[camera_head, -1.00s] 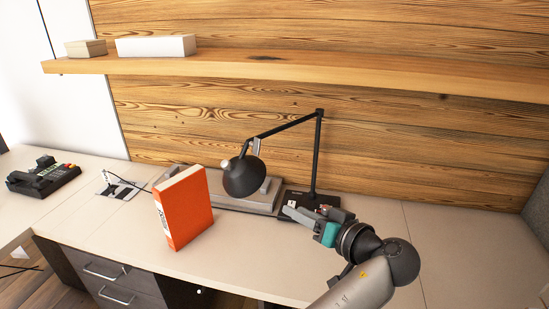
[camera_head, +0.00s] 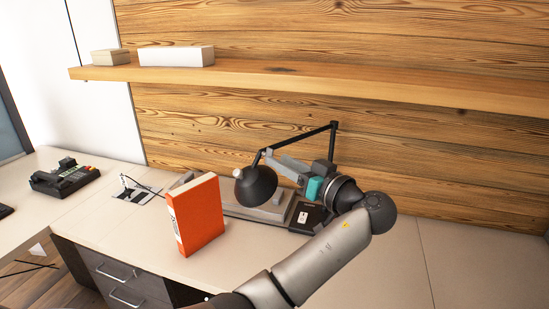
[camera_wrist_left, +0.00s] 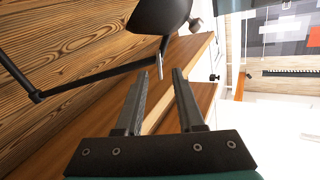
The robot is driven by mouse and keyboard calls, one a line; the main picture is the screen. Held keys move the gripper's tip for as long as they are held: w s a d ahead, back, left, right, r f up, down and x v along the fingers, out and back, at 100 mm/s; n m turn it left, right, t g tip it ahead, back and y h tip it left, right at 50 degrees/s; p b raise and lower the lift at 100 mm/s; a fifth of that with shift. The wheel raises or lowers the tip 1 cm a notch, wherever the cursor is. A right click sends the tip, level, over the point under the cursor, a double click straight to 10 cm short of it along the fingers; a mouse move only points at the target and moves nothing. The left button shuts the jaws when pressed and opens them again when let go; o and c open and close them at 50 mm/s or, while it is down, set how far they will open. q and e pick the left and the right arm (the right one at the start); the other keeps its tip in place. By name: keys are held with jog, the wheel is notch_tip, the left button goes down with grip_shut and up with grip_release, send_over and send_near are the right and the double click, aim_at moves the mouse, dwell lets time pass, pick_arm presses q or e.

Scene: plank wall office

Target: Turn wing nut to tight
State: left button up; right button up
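A black desk lamp (camera_head: 256,186) has its shade hanging from a jointed arm, and its shade also shows at the top of the left wrist view (camera_wrist_left: 160,14). A small pale metal piece (camera_wrist_left: 159,67) at the joint beside the shade looks like the wing nut; in the head view it is too small to make out surely. My left gripper (camera_head: 275,159) is beside this joint, to the right of the shade. In the left wrist view its fingers (camera_wrist_left: 159,82) are apart with an empty gap, and the metal piece appears just beyond the tips. My right gripper is out of view.
An orange book (camera_head: 197,214) stands upright left of the lamp. Flat grey items (camera_head: 268,212) lie under the shade. A wooden shelf (camera_head: 330,86) runs above. A phone (camera_head: 64,179) sits at far left. The desk at right (camera_head: 455,262) is clear.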

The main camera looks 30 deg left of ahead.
pick_arm(q)
jog(key=shift+x, duration=1.65)
grip_shut()
